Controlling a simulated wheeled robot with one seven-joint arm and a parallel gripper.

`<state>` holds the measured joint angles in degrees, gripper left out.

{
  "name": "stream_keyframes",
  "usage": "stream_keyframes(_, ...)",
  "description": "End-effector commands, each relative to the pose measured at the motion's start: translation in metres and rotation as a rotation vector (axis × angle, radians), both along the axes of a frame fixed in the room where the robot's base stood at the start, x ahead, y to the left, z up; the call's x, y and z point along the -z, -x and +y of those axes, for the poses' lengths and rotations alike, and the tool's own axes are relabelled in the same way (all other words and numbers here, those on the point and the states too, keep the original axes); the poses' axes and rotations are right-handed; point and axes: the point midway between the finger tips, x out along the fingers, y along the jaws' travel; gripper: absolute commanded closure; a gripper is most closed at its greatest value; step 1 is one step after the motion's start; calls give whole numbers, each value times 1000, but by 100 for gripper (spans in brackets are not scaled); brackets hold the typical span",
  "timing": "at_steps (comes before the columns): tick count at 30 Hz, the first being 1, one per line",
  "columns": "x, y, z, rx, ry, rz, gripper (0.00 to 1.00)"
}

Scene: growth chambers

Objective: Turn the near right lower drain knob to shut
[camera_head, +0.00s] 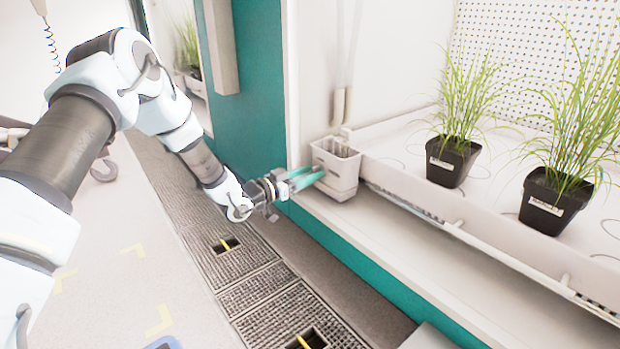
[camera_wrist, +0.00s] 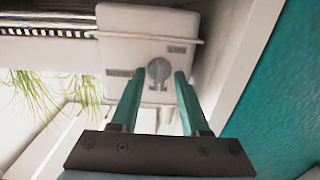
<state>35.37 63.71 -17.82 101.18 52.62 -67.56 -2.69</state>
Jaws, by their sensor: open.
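The drain knob (camera_wrist: 158,70) is a round grey dial with a raised grip on the face of a pale box (camera_wrist: 115,42), with small labels beside it. In the wrist view my gripper (camera_wrist: 158,76) has its two teal fingers apart, one on each side of the knob; I cannot tell whether they touch it. In the head view my gripper (camera_head: 318,174) reaches from the left to the front of the pale box (camera_head: 343,188), at the corner of the white tray. The knob itself is hidden in that view.
Potted grasses in black pots (camera_head: 453,160) stand on the white tray (camera_head: 395,165) right of the box. A pale ledge (camera_head: 440,262) runs below it. A teal panel (camera_head: 350,262) borders the grated floor (camera_head: 245,290), which has open slots. A white rail lies along the tray's front.

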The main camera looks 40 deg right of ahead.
Motion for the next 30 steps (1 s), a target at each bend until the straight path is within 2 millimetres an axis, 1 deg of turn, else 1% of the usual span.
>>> stream_keyframes(8, -1, 0, -1, 0, 0, 0, 56)
stream_keyframes(18, 0, 0, -1, 0, 0, 0, 94)
stream_keyframes(20, 0, 0, -1, 0, 0, 0, 100)
stream_keyframes(30, -1, 0, 0, 0, -2, 13, 100)
